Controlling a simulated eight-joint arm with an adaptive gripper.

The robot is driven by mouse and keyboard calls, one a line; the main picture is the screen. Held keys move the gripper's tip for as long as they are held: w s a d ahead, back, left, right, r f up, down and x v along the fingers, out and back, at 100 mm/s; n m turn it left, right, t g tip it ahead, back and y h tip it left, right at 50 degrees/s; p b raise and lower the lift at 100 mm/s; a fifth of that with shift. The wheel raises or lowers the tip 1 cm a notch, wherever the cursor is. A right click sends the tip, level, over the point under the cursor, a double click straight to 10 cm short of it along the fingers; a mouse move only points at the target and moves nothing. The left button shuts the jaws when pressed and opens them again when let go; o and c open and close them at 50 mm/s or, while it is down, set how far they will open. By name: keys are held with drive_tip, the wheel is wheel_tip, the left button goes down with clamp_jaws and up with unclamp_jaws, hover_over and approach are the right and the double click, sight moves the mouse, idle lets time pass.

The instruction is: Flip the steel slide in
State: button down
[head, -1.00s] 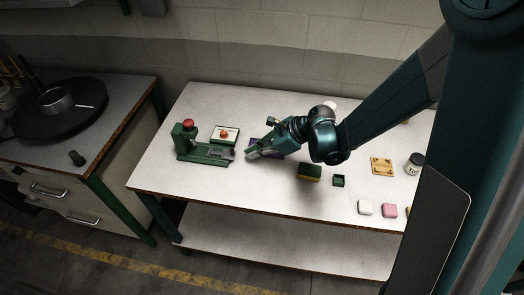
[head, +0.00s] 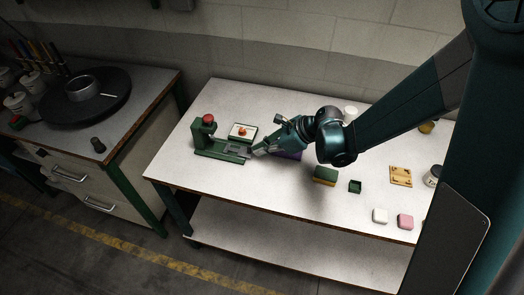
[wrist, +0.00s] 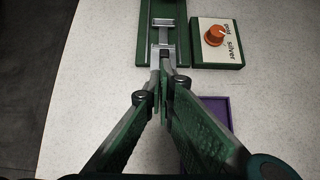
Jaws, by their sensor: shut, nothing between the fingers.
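The green press (head: 207,140) with a red knob stands at the left of the table. Its steel slide (head: 236,151) lies at the right end of the green base. In the wrist view the slide (wrist: 163,36) is a pale metal bar with a crosspiece, running along the green channel. My gripper (head: 254,152) is shut and empty at the slide's right end. In the wrist view its fingertips (wrist: 166,76) are together at the slide's near end. Whether they touch it I cannot tell.
A dial box (head: 242,132) with an orange knob, marked gold and silver, sits behind the slide. A purple tray (wrist: 217,103) lies partly under my gripper. A green-yellow sponge-like block (head: 325,176) and small green box (head: 355,186) are to the right. The table front is clear.

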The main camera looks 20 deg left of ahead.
sight(251, 154)
drive_tip(key=a, duration=0.8)
drive_tip(key=shift+a+b, duration=0.4)
drive_tip(key=shift+d, duration=0.45)
drive_tip(key=d, duration=0.4)
drive_tip(key=shift+r, duration=0.3)
drive_tip(key=p+v, duration=0.1)
drive_tip(key=v, duration=0.8)
drive_tip(key=shift+d, duration=0.1)
